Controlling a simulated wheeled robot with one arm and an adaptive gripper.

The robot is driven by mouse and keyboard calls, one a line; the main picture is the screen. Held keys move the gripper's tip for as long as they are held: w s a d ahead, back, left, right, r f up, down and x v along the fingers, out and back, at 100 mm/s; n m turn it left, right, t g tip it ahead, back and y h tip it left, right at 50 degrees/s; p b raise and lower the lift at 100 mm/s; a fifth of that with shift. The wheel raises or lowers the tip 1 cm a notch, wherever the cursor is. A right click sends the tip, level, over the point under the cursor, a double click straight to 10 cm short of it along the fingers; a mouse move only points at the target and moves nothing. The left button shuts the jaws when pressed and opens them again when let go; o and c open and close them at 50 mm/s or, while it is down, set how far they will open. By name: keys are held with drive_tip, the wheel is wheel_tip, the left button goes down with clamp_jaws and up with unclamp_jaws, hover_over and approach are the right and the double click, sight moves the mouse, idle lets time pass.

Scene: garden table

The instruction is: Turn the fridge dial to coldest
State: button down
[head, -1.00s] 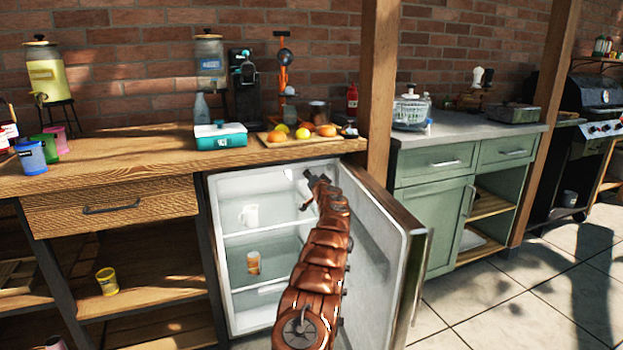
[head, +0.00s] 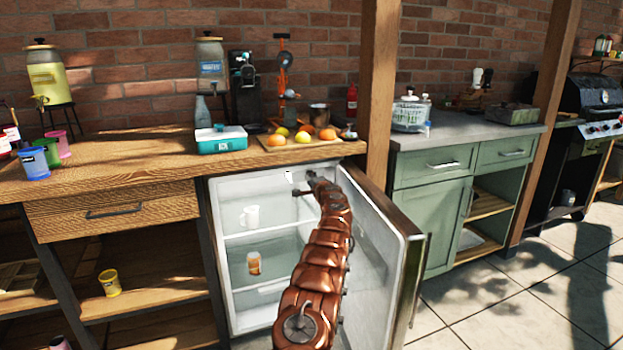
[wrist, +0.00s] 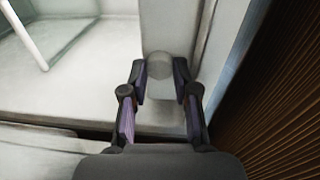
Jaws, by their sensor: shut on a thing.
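The small fridge (head: 231,292) stands under the wooden counter with its door (head: 383,262) open to the right. My gripper (wrist: 160,78) reaches inside, near the upper right of the fridge interior. In the wrist view its two fingers are shut on the round, pale fridge dial (wrist: 160,66), one on each side. The dial sits on a light housing (wrist: 167,25). No marks on the dial can be read, so its setting is unclear. In the head view my gripper (head: 302,187) shows small and dark, and the dial cannot be made out there.
A white mug (head: 250,216) and an amber jar (head: 254,263) stand on the fridge shelves, left of my arm. The open door is close on the right. A fruit board (head: 268,146) and a teal box (head: 221,139) sit on the counter above.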

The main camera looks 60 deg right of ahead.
drive_tip(key=shift+s+m+p, duration=0.1)
drive_tip(key=shift+m+p, duration=0.3)
drive_tip(key=shift+m, duration=0.8)
drive_tip(key=c, duration=1.2)
unclamp_jaws()
drive_tip(key=shift+o, duration=0.2)
